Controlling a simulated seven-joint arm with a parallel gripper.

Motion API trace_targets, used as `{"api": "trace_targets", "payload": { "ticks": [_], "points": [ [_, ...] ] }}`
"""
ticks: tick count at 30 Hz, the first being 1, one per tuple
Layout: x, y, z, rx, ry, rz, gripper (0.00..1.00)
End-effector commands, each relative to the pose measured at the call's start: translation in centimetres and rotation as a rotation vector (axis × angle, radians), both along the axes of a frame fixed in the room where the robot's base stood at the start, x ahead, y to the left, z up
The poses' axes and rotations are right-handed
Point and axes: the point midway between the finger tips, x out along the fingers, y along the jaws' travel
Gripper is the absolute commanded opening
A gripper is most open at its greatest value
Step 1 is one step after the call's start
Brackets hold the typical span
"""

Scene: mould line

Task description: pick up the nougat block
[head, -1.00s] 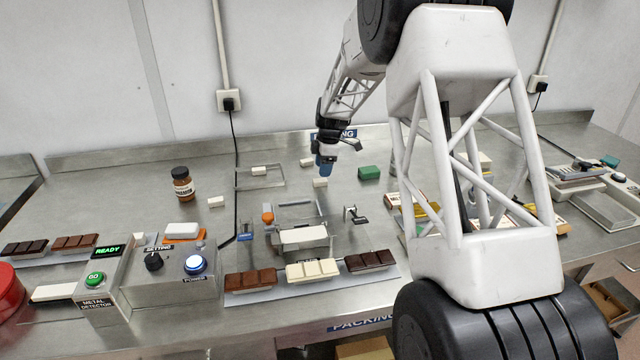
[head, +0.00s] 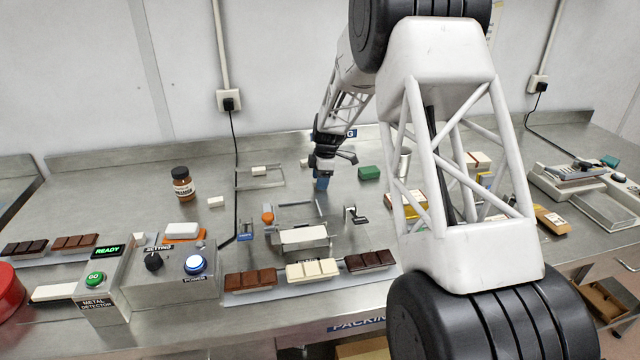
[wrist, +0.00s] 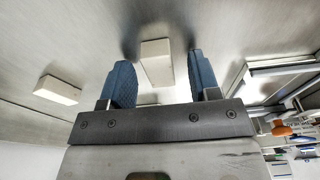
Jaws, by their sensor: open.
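Several similar cream-white blocks lie on the steel bench, and I cannot tell by look which one is the nougat block. In the wrist view one cream block (wrist: 157,62) lies on the bench between and just beyond my gripper's (wrist: 160,72) two blue fingers, which are open and apart from it. In the head view my gripper (head: 322,184) points down low over the bench and hides this block. Another pale block (wrist: 57,90) lies left of the fingers in the wrist view, and a sliver of one more (wrist: 147,99) shows behind the gripper's edge.
A metal jig (head: 303,237) stands in front, and a wire frame with a pale block (head: 259,171) to the left. Another pale block (head: 216,202) lies near a brown jar (head: 182,184). Chocolate bars (head: 313,270) line the front.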

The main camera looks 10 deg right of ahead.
Motion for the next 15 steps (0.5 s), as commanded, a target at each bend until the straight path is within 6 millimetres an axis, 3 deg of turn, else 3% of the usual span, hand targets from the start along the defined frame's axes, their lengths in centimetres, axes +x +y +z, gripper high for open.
{"api": "trace_targets", "payload": {
  "ticks": [5, 15],
  "points": [
    [0.00, -0.01, 0.00, 0.000, 0.000, 0.000, 0.56],
    [-0.01, -0.01, 0.01, 0.000, 0.000, 0.000, 0.04]
  ]
}}
